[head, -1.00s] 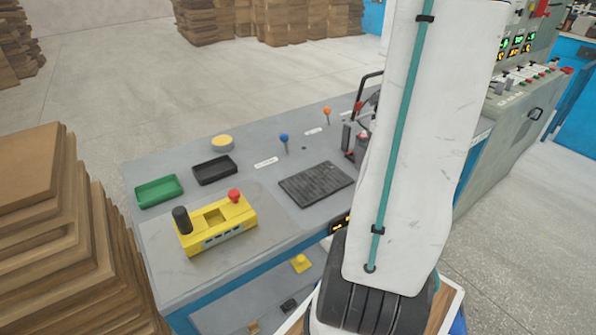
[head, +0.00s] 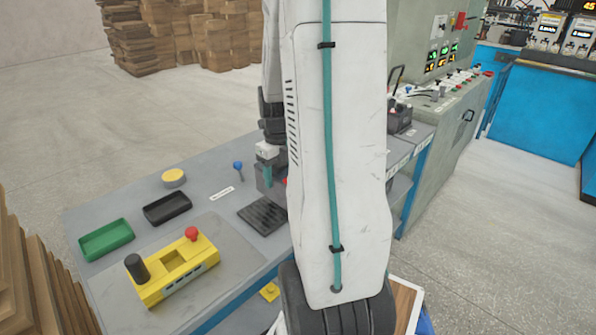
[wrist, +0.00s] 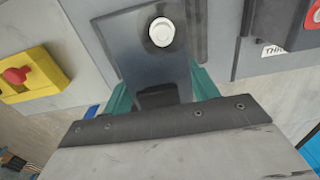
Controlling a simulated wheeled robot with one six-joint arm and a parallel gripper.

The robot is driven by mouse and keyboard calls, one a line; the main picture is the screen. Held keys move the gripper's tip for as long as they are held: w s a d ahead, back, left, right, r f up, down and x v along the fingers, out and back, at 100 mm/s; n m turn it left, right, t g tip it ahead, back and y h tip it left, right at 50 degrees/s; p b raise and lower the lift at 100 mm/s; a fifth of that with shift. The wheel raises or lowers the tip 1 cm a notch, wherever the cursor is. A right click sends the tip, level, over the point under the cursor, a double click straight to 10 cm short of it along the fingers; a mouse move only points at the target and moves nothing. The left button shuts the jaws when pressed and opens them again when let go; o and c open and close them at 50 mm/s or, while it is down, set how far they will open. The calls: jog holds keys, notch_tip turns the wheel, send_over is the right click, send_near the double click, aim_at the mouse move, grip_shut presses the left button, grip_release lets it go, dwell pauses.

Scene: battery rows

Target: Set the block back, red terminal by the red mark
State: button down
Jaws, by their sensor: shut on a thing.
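A dark grey block (wrist: 150,62) with a pale round terminal on its visible face is between the teal fingers of my gripper (wrist: 162,92) in the wrist view. In the head view my gripper (head: 268,174) is low over the bench, by the far edge of a black ribbed mat (head: 258,215). The block is mostly hidden there by the fingers and my arm. A small red spot shows beside the gripper; I cannot tell whether it is a terminal or a mark. I cannot tell whether the block touches the bench.
A yellow control box (head: 175,268) with a red button stands at the front left. A green tray (head: 106,240), a black tray (head: 167,208), a yellow round button (head: 174,177) and a blue-knobbed lever (head: 238,168) are on the bench. A grey console (head: 440,125) stands at the right.

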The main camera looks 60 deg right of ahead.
aim_at(274, 184)
jog(key=shift+w+a+f, duration=0.1)
jog(key=shift+w+a, duration=0.25)
jog(key=shift+w, duration=0.3)
jog(key=shift+f, duration=1.7)
jog(key=shift+f, duration=0.15)
jog(key=shift+c, duration=2.1)
grip_release()
